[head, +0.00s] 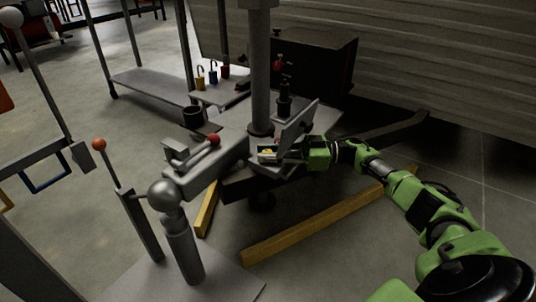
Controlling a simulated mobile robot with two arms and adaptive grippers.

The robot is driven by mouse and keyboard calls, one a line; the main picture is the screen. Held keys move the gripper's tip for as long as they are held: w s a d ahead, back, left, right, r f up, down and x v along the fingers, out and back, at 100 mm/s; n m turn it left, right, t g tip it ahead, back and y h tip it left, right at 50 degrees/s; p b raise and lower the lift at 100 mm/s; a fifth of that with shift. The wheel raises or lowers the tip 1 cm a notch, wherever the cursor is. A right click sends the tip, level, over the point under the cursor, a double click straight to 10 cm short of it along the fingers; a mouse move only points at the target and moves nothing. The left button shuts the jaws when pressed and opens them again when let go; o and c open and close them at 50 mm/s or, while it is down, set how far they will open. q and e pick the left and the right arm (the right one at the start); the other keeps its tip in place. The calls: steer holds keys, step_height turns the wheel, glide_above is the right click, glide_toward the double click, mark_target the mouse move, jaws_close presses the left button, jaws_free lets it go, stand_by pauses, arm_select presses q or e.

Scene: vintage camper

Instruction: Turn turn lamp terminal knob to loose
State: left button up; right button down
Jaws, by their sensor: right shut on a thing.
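A small open box (262,160) with a raised grey lid (296,127) sits on the grey trailer tongue, beside the upright post. A small yellow piece, which I take to be the lamp terminal knob (267,153), shows inside the box. My right gripper (281,153) reaches in from the right, under the lid, with its fingers at the knob. It is shut on the knob; the fingertips are small and dark here, and the knob's turn position cannot be read. My left gripper is not in view.
A grey post (260,70) rises just left of the lid. A lever with a red ball (214,139) and a coupler stand left of the box. A black cup (193,117) and padlocks (213,73) are behind. Yellow beams (310,220) lie on the floor below.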

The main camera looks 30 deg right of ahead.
steer(key=c, duration=1.8)
jaws_free()
steer(key=shift+r, duration=0.1)
